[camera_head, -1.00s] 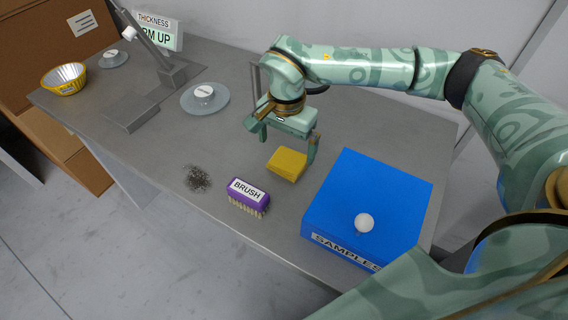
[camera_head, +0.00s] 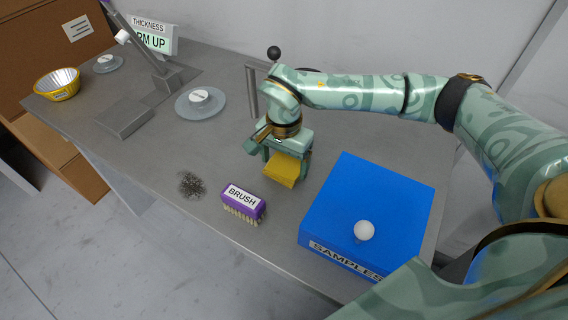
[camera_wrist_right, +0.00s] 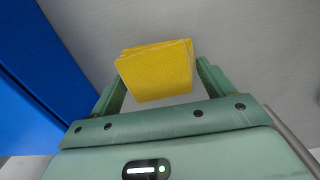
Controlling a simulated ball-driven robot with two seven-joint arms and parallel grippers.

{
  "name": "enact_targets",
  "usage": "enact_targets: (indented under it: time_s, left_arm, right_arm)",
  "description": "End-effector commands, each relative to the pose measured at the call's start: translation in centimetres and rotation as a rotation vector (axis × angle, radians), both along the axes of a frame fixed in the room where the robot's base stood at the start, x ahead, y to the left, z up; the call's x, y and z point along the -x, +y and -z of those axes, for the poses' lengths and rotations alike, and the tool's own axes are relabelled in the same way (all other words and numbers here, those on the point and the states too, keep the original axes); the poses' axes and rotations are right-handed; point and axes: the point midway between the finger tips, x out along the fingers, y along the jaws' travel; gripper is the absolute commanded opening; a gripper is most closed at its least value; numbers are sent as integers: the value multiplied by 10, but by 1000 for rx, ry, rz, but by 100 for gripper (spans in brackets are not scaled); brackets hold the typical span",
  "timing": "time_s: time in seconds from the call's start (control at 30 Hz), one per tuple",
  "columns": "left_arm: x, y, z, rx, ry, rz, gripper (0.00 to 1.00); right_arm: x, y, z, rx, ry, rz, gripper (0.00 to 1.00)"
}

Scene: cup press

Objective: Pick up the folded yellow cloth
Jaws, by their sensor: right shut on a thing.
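The folded yellow cloth (camera_head: 283,170) is at my right gripper (camera_head: 285,160), near the middle of the grey table. In the right wrist view the folded yellow cloth (camera_wrist_right: 156,72) sits between the two green fingers of my right gripper (camera_wrist_right: 157,85), which is shut on it. Whether the cloth still touches the table is hard to tell. The upper part of the cloth is hidden by the gripper in the head view. My left gripper is not in view.
A purple brush (camera_head: 243,201) lies left of the cloth, beside a pile of dark shavings (camera_head: 192,184). A blue samples box (camera_head: 385,200) with a white knob (camera_head: 364,230) stands to the right. A press (camera_head: 150,105), glass discs (camera_head: 201,104) and a yellow-rimmed bowl (camera_head: 58,84) are farther left.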

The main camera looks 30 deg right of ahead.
Motion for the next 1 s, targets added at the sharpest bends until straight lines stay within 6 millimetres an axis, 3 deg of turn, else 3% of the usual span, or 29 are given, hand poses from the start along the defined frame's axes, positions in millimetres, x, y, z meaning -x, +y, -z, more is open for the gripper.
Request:
enact_targets:
  time_s: [0.17,0.33,0.63,0.8,1.0]
  left_arm:
    - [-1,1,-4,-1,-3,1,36]
    - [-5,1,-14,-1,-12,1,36]
    - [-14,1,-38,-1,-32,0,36]
    - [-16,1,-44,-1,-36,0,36]
    - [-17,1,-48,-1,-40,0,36]
  right_arm:
    - [0,0,-9,0,-2,0,59]
    - [-1,0,-37,0,-6,1,59]
    - [52,13,-100,0,-7,-3,59]
    - [93,24,-114,-1,-1,-4,59]
    - [122,32,-126,-1,-1,-2,59]
